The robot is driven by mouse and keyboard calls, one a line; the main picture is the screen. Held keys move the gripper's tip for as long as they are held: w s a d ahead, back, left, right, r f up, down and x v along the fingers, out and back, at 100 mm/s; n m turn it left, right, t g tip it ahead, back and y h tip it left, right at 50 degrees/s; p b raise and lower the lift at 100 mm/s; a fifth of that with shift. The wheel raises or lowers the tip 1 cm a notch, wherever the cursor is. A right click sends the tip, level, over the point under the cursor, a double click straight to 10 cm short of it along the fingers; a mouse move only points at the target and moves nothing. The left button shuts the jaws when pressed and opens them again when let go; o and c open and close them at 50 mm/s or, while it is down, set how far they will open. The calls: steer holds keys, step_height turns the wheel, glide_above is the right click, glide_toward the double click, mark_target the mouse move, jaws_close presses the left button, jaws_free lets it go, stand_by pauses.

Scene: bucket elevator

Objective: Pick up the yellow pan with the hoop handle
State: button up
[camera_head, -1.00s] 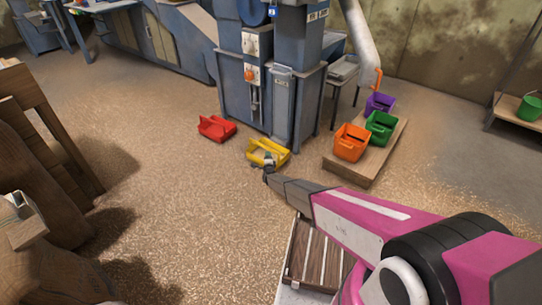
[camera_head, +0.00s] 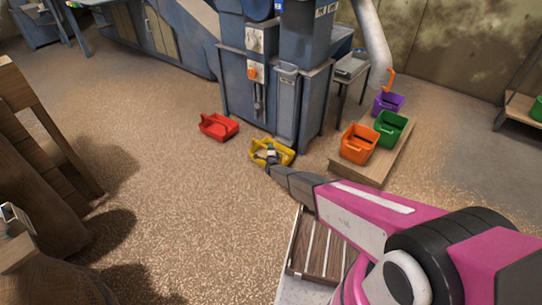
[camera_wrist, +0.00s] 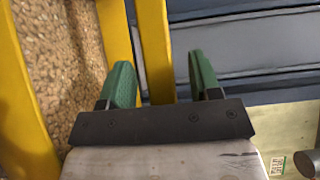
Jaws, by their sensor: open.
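The yellow pan (camera_head: 287,153) sits on the floor at the foot of the blue-grey machine, right of a red pan. My gripper (camera_head: 270,153) is at the pan and covers part of it in the head view. In the wrist view my gripper (camera_wrist: 156,72) is open, with green fingertips apart. A yellow bar of the pan (camera_wrist: 153,45) runs between the fingers; I cannot tell whether it is the hoop handle or the rim. Another yellow bar passes behind the left finger, and one lies at the far left. I see no clear grip on the pan.
A red pan (camera_head: 219,127) lies left on the grain-strewn floor. The machine (camera_head: 273,85) stands close behind the yellow pan. Orange (camera_head: 360,144), green (camera_head: 391,129) and purple (camera_head: 388,103) pans stand on a low wooden platform (camera_head: 375,174) at right. Open floor lies to the left.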

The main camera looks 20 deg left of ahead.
jaws_close()
stand_by(1.2)
steer(key=shift+r, duration=0.1)
